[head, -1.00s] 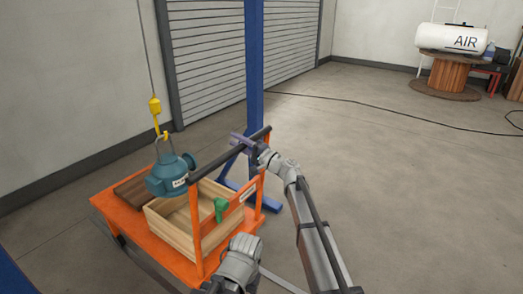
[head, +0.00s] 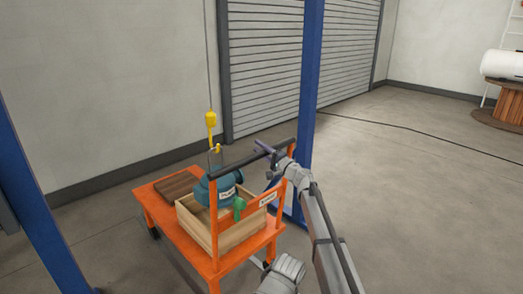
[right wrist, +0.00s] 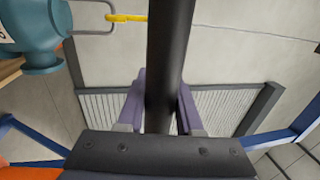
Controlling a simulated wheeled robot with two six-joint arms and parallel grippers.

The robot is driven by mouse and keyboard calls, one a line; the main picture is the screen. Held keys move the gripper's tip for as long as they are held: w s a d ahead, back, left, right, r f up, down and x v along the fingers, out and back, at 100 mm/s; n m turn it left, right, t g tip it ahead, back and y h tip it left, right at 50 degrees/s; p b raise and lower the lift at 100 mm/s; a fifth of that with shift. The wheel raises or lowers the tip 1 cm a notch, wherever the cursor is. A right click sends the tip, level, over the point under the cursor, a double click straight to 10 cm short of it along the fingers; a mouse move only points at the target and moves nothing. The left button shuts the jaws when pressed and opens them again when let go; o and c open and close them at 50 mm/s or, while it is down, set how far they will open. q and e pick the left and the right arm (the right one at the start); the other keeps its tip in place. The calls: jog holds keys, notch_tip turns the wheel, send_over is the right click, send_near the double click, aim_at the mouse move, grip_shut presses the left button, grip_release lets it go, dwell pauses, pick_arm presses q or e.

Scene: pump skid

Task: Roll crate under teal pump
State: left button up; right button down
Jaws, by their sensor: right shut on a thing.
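The teal pump (head: 225,188) hangs from a yellow hook (head: 211,122) on a cable. In the head view it overlaps the wooden crate (head: 238,235); I cannot tell whether they touch. The crate sits on an orange cart (head: 165,212). My right gripper (head: 276,157) is shut on the cart's black handle bar (head: 236,159), near its right end. In the right wrist view the bar (right wrist: 170,60) runs between the purple fingers (right wrist: 160,105), and part of the pump (right wrist: 38,35) shows at upper left. My left gripper is not clearly visible.
A brown wooden board (head: 177,186) lies on the cart beside the crate. Blue posts (head: 312,80) stand right of the cart and at the left (head: 40,200). Open floor lies to the right.

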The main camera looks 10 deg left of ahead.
aim_at(268, 154)
jog(key=c, duration=0.6)
grip_release()
jog(key=b+v, duration=0.1)
jog(key=v, duration=0.7)
jog(key=shift+b, duration=0.3)
jog(key=shift+a, duration=0.1)
